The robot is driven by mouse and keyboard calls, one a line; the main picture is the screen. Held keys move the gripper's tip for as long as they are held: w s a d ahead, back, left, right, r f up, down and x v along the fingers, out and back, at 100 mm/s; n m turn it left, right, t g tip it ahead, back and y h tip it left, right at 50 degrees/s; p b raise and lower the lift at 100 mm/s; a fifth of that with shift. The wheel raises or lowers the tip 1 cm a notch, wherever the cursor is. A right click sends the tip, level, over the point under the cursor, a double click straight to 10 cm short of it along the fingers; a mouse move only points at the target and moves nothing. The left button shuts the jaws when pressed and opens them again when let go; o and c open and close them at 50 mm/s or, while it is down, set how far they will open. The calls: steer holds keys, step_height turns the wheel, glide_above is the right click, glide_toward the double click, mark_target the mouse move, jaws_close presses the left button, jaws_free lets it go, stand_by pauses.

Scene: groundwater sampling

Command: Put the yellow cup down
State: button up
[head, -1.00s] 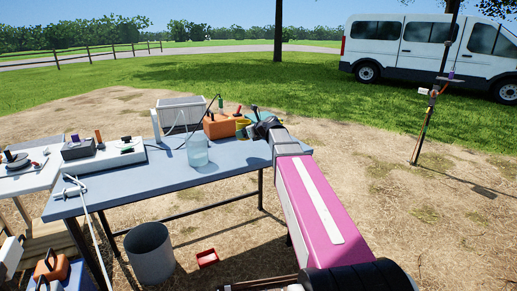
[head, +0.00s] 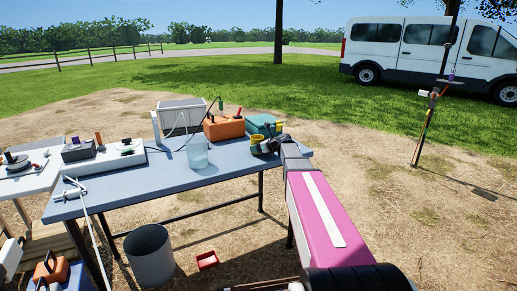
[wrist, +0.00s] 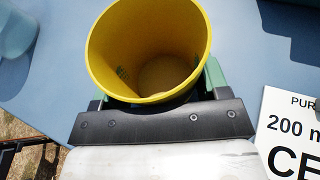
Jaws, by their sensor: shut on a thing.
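The yellow cup (head: 257,141) is at the right part of the blue-grey table (head: 190,178) in the head view. In the wrist view the cup (wrist: 148,48) shows its round mouth and its inside, which looks empty. My gripper (head: 266,146) is shut on the cup, with green finger pads at its sides in the wrist view (wrist: 156,80). The cup's base is hidden, so I cannot tell whether it touches the table.
A teal box (head: 262,122) and an orange box (head: 224,128) stand behind the cup. A clear container (head: 197,154) stands to its left. A white sign with black print (wrist: 290,130) lies at the right in the wrist view. The table's front middle is clear.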

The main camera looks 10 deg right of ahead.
steer(key=shift+f, duration=0.15)
steer(key=o, duration=1)
steer(key=shift+s, duration=0.1)
steer(key=v, duration=1.2)
